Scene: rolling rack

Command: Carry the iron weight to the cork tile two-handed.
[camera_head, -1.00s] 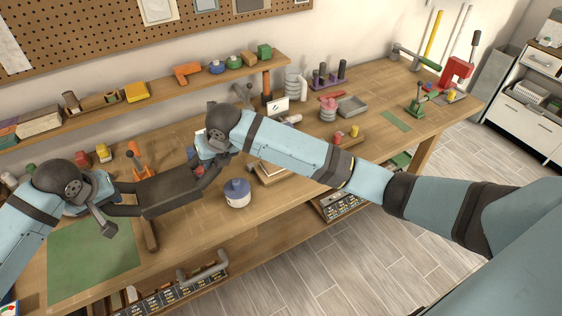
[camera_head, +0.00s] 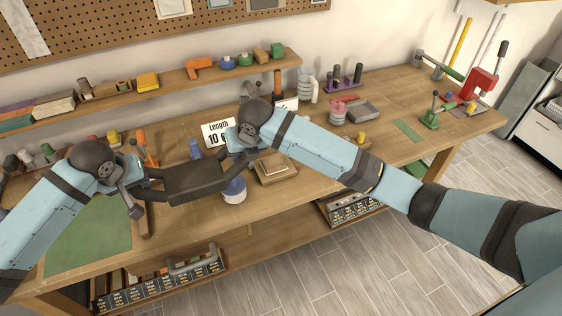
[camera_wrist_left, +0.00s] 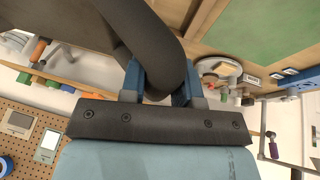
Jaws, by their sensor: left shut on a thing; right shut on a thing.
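The iron weight (camera_head: 197,182) is a dark grey block with a handle at each end, held roughly level above the bench between my two grippers. My left gripper (camera_head: 148,181) is shut on its left handle. In the left wrist view the dark curved handle (camera_wrist_left: 152,35) passes between the blue fingers of my left gripper (camera_wrist_left: 160,82). My right gripper (camera_head: 243,163) is shut on the right handle, its fingers partly hidden. A tan square on a low stack (camera_head: 276,167), right of the weight, may be the cork tile; I cannot tell for sure.
A white-and-blue pot (camera_head: 234,192) stands close by the weight's right end, partly hidden by it. A "Length" card (camera_head: 217,132) and a blue cylinder (camera_head: 195,149) stand behind. A green mat (camera_head: 88,236) lies at left. A shelf (camera_head: 170,90) runs along the back.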

